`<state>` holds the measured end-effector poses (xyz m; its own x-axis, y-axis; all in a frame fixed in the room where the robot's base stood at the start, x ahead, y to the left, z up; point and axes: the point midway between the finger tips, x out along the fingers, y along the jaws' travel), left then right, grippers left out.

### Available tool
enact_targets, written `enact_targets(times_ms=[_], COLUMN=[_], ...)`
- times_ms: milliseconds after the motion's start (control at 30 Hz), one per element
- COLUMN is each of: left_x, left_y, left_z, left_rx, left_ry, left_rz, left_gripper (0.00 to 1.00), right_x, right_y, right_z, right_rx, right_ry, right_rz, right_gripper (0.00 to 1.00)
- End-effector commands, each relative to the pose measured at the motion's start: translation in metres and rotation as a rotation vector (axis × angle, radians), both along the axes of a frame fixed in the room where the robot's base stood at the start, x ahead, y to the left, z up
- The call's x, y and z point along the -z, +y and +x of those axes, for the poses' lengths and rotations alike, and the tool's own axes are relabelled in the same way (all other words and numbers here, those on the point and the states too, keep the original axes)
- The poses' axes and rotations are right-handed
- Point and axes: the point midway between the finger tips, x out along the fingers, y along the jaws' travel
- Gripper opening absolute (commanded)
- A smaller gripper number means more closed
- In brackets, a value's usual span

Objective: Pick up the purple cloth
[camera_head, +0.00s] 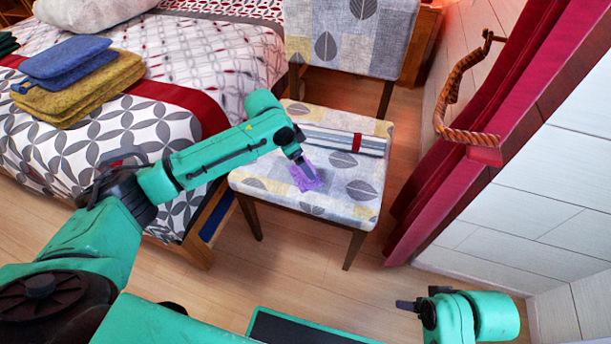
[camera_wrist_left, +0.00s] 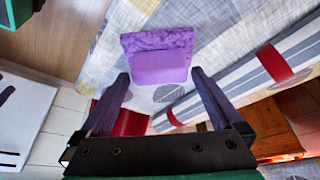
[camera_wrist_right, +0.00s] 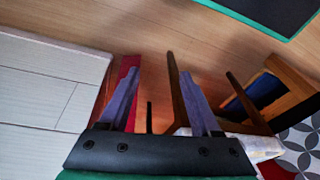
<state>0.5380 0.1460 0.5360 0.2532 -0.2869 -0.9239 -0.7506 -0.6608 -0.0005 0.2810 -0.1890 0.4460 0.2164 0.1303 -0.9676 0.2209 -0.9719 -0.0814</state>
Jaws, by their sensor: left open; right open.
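The purple cloth (camera_head: 306,177) lies on the patterned chair seat (camera_head: 340,197). In the left wrist view the cloth (camera_wrist_left: 160,62) looks folded, with a rougher darker edge at its far side. My left gripper (camera_head: 303,166) is above the seat, right over the cloth. In the left wrist view my left gripper (camera_wrist_left: 160,88) is open, with the cloth ahead of and between its fingertips; contact cannot be told. My right gripper (camera_head: 408,305) is low at the right, away from the chair. In the right wrist view it (camera_wrist_right: 155,75) is open and empty.
A silver-grey bar-like object with a red band (camera_head: 330,139) lies across the seat behind the cloth. The bed (camera_head: 170,125) with folded towels (camera_head: 85,90) is at left. A red curtain (camera_head: 450,150) and white wall (camera_head: 555,170) are at right. Floor before the chair is clear.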

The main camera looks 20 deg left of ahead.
Motion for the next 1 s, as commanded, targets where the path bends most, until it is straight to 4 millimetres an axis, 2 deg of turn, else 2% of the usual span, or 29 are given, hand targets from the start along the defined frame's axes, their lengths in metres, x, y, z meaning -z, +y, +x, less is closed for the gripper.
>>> enact_targets(times_ms=[33,133,400,433,500,567,600,867,1000], left_x=[0.012,0.021,0.023,0.023,0.023,0.023,0.023,0.021,0.01], left_y=[-0.003,-0.006,-0.007,-0.007,-0.007,-0.007,-0.007,-0.007,-0.007], left_z=[0.001,0.004,0.006,0.006,0.006,0.006,0.006,0.006,0.006], left_rx=[0.001,0.001,0.001,0.001,0.001,0.001,0.001,0.001,0.001], left_ry=[0.0,0.0,-0.002,-0.001,-0.001,-0.001,-0.001,-0.002,-0.003], left_rz=[0.0,0.0,0.0,0.001,0.001,0.001,0.001,0.0,-0.001], left_gripper=[1.0,1.0,1.0,0.92,0.66,0.43,0.35,0.35,0.35], right_x=[0.012,0.021,0.022,0.022,0.022,0.022,0.022,0.021,0.013], right_y=[0.007,0.019,0.024,0.024,0.024,0.024,0.024,0.024,0.016], right_z=[0.005,0.015,0.02,0.02,0.02,0.02,0.02,0.02,0.014], right_rx=[-0.009,-0.022,-0.025,-0.025,-0.025,-0.025,-0.025,-0.025,-0.017], right_ry=[-0.032,-0.095,-0.126,-0.126,-0.126,-0.125,-0.125,-0.123,-0.086], right_rz=[0.018,0.053,0.07,0.07,0.07,0.07,0.07,0.069,0.046], right_gripper=[0.64,0.64,0.64,0.64,0.64,0.64,0.64,0.64,0.64])
